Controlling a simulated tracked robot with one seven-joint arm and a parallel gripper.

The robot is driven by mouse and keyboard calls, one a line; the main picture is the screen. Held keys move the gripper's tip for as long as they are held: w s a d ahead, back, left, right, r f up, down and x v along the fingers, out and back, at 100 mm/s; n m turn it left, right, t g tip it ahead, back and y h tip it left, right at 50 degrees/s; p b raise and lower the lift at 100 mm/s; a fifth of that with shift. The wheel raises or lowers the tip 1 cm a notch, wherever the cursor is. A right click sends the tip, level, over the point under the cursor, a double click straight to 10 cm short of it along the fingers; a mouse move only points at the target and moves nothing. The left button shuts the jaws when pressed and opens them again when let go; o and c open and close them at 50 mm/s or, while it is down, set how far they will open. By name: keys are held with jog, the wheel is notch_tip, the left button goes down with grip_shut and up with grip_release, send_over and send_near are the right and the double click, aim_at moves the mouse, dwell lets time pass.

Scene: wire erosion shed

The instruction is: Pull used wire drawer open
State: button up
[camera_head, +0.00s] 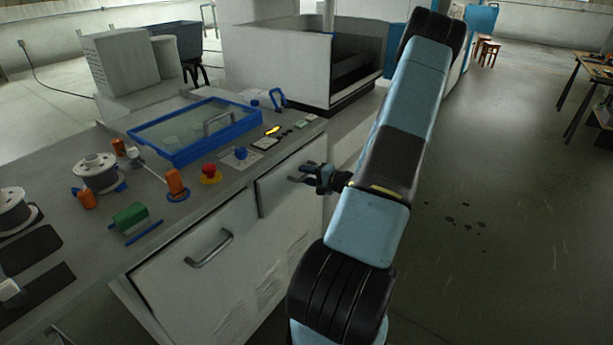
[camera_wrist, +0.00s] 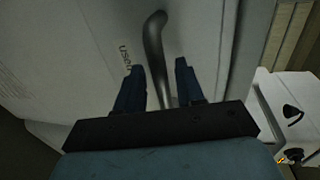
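The used wire drawer (camera_head: 275,188) is a pale grey front at the upper right of the cabinet in the head view. It looks closed or nearly so. In the wrist view its pale front (camera_wrist: 85,45) carries printed letters reading "used". Its dark bar handle (camera_wrist: 154,42) runs lengthwise between my fingers. My gripper (camera_head: 299,175) is in front of the drawer, and its blue fingers (camera_wrist: 159,68) stand open on both sides of the handle. A gap shows on each side, wider on the right. My gripper hides the handle in the head view.
A larger cabinet front with a bar handle (camera_head: 209,250) lies to the left. The worktop holds a blue-framed lid (camera_head: 195,131), spools (camera_head: 97,172) and a red button (camera_head: 210,171). Open floor (camera_head: 480,230) lies to the right.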

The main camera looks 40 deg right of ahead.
jog(key=shift+w+a, duration=0.1)
jog(key=shift+w, duration=0.1)
jog(key=shift+f, duration=0.1)
grip_shut()
jog(key=shift+s, duration=0.1)
dwell(0.4)
